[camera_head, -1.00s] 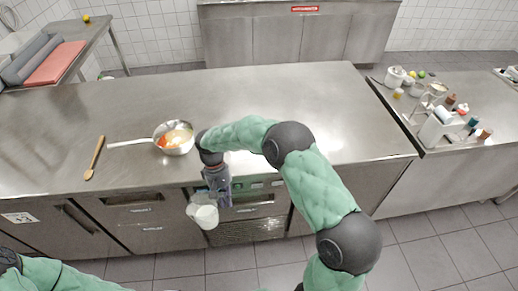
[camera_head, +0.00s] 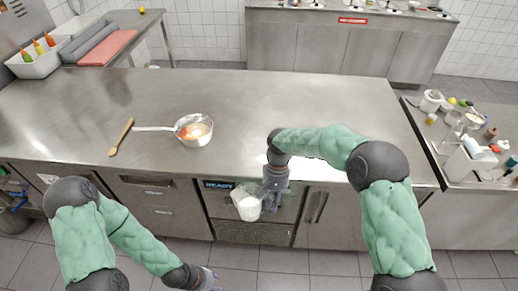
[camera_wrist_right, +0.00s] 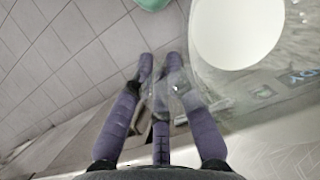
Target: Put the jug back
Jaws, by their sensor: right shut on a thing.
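The clear jug (camera_head: 246,208) with white contents hangs in front of the counter's front edge, below the top, looking slightly tilted. My right gripper (camera_head: 272,192) is shut on it at its right side. In the right wrist view, the purple fingers (camera_wrist_right: 160,68) close around the jug's clear handle (camera_wrist_right: 172,90), and the white contents (camera_wrist_right: 238,28) show at upper right. My left gripper (camera_head: 208,281) is low at the bottom edge of the head view, away from the jug; its finger opening is too small to tell.
A READY display (camera_head: 217,185) is behind the jug. The counter's middle is clear.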

